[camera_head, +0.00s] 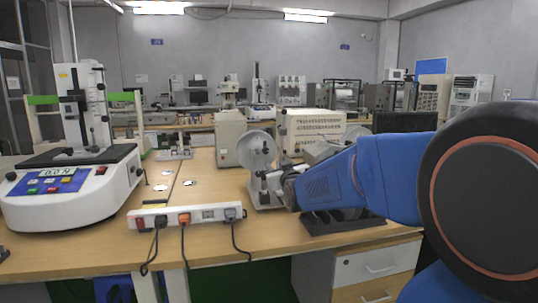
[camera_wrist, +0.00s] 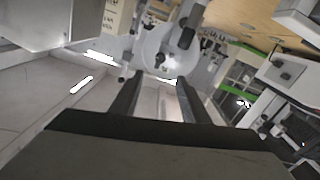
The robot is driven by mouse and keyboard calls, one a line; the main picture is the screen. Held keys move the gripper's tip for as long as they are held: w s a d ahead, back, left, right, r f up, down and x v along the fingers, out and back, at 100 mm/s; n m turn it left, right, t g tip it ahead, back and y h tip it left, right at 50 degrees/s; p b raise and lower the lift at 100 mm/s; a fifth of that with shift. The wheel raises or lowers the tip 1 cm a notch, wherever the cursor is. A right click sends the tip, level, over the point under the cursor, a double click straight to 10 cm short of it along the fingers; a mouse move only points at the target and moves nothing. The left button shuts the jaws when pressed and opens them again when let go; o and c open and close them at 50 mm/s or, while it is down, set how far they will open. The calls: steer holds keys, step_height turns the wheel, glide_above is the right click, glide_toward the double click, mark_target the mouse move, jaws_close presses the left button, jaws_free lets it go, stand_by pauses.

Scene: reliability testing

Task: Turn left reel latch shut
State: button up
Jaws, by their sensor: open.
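A pale round reel (camera_head: 256,150) stands upright on a small metal stand (camera_head: 266,192) on the wooden bench. In the wrist view the reel (camera_wrist: 155,46) lies beyond my fingertips, with a dark knob-like part (camera_wrist: 187,38) on a grey bracket beside it. I cannot tell for certain which part is the left latch or how it is turned. My gripper (camera_wrist: 157,78) is open, its two dark fingers apart with nothing visibly between them. It points toward the reel and looks apart from it. In the head view my arm comes in from the right and hides the fingertips.
A power strip (camera_head: 187,217) with cables lies along the bench's front edge. A white tester (camera_head: 72,190) with a digital display stands at left. A beige box (camera_head: 231,138) stands behind the reel, and a dark tray (camera_head: 343,222) lies below my arm. Bench between tester and reel is mostly clear.

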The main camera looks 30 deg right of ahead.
mark_target(266, 151)
steer(key=x, duration=1.5)
steer(key=shift+w, duration=0.35)
steer(key=shift+c, duration=0.4)
steer(key=c, duration=1)
